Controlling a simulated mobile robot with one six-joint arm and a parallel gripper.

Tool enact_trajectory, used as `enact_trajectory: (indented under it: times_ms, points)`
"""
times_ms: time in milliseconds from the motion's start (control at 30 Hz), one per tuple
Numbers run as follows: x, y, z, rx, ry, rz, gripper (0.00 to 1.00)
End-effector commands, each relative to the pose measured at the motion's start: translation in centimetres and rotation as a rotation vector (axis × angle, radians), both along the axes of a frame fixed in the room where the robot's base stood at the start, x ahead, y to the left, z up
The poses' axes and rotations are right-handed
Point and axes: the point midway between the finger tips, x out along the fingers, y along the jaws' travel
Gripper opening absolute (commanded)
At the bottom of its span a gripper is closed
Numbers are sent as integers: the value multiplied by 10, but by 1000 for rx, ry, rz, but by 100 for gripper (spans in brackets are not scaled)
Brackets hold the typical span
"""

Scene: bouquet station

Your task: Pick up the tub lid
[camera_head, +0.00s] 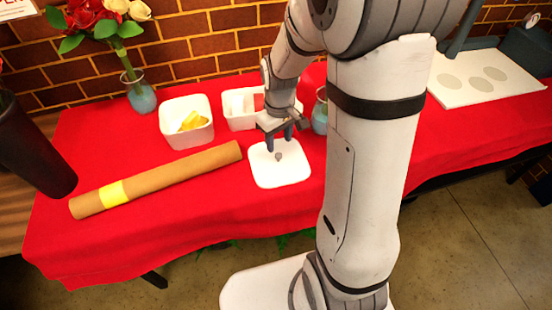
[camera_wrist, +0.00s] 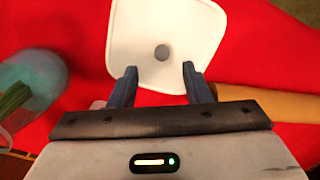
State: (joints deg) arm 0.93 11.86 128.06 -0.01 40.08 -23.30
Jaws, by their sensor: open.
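The tub lid (camera_head: 271,174) is a white rounded square with a small grey knob, lying flat on the red tablecloth in front of the tubs. It also shows in the wrist view (camera_wrist: 190,55), with its knob (camera_wrist: 161,52) just beyond the fingertips and roughly centred between them. My gripper (camera_head: 284,146) is over the back part of the lid in the head view, pointing down. In the wrist view my gripper (camera_wrist: 159,72) has its two fingers spread wide with nothing between them. I cannot tell the exact height of the fingertips above the lid.
A white tub (camera_head: 186,136) with yellow contents stands to the left, and a compartmented white container (camera_head: 234,121) stands behind. A glass vase (camera_head: 320,117) is close right of my gripper. A brown roll with a yellow band (camera_head: 160,177) lies left of the lid.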

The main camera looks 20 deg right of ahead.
Motion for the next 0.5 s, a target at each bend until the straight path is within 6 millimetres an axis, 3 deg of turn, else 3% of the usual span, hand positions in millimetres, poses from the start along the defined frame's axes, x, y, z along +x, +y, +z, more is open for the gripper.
enact_trajectory:
  times_ms: [300,500]
  points:
    - [-3,2,-46,0,3,0,44]
    - [-3,2,-55,0,0,0,44]
